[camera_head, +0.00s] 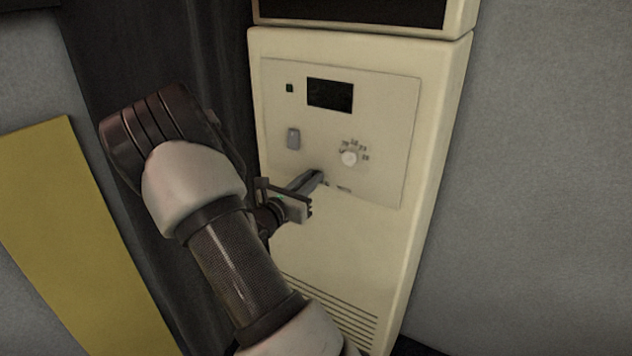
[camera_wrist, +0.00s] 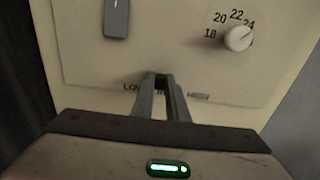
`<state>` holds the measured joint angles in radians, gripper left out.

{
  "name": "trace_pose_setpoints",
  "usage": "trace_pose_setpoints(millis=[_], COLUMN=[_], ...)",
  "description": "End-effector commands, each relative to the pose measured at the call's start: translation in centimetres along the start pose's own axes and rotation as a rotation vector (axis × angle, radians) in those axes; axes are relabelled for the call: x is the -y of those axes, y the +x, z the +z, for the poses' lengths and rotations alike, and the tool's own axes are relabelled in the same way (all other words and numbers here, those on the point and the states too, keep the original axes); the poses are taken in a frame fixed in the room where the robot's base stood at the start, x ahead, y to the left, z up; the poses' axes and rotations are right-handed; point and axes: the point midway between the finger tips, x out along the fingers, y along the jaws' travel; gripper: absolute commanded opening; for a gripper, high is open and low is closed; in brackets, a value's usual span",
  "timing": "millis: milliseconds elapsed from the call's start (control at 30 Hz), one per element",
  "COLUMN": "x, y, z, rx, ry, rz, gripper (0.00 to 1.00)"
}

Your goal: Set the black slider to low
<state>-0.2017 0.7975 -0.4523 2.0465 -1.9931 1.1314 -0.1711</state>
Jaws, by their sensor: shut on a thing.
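My gripper (camera_head: 317,176) reaches the lower part of the cream unit's control panel (camera_head: 385,125). In the wrist view its two fingers (camera_wrist: 160,80) are close together at the panel, shut on the black slider. The slider is almost wholly hidden by the fingertips. The LOW label (camera_wrist: 133,87) shows just left of the fingers, partly covered. The HIGH label (camera_wrist: 198,96) shows farther to their right. The fingers stand nearer the LOW label.
A white dial (camera_head: 349,158) with numbers around it sits above and right of my fingers. A grey switch (camera_head: 293,139) is above left, and a dark display (camera_head: 330,95) is higher up. Vent slots (camera_head: 335,312) lie below. A dark curtain (camera_head: 215,60) hangs left of the unit.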

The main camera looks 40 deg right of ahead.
Motion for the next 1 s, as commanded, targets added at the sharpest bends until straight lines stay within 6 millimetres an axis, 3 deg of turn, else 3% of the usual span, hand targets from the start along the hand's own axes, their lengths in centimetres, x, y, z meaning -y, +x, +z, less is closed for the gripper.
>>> trace_pose_setpoints(millis=[100, 200, 567, 600, 700, 1000], x=[-2.8, -4.2, -5.0, -5.0, -4.9, -4.8], y=[0.0, -0.1, -0.1, -0.1, -0.1, -0.2], z=[0.0, 0.0, 0.1, 0.1, 0.1, 0.0], rx=[0.003, 0.002, 0.000, 0.000, 0.000, 0.000], ry=[0.004, 0.003, 0.001, 0.002, 0.002, 0.001], rz=[0.005, 0.004, 0.006, 0.006, 0.005, 0.003], gripper=[0.00, 0.00, 0.00, 0.20, 0.33, 0.33])
